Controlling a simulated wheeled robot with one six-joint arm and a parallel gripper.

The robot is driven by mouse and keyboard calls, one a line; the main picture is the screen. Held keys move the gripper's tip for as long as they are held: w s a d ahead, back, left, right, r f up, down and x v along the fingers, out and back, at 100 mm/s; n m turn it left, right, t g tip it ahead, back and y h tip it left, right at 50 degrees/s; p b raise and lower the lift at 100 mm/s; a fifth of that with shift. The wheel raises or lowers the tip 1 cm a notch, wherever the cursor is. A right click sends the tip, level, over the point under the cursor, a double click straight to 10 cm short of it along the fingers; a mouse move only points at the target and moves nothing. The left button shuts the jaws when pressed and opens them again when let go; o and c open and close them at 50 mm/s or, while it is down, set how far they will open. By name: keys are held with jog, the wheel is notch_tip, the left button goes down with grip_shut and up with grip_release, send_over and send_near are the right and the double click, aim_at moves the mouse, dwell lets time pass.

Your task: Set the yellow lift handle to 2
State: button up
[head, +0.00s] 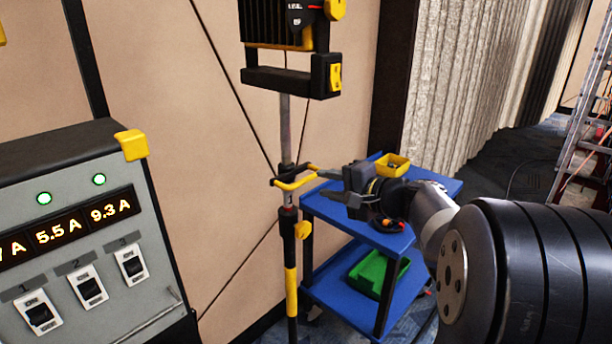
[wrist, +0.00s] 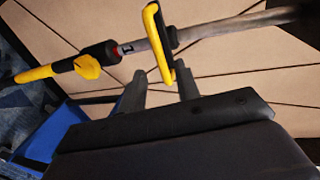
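The yellow lift handle (head: 297,181) is a loop on the black collar of an upright stand pole (head: 285,125). It also shows in the wrist view (wrist: 159,44). My gripper (head: 325,184) is to the right of the handle, at about its height. Its two fingers are apart and empty. In the wrist view, the near end of the loop shows between the fingertips (wrist: 161,82); I cannot tell if they touch it. A small white and red mark (wrist: 123,48) is on the pole below the handle, too small to read.
A yellow knob (head: 303,229) is lower on the pole. A black lamp unit (head: 290,72) tops it. A blue cart (head: 335,215) with yellow and green bins stands behind my gripper. A grey panel (head: 75,235) with numbered switches is at left. A ladder (head: 585,130) is far right.

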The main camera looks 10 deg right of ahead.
aim_at(309, 180)
jog(key=p+x, duration=0.1)
jog(key=x, duration=0.6)
grip_shut()
dwell(0.4)
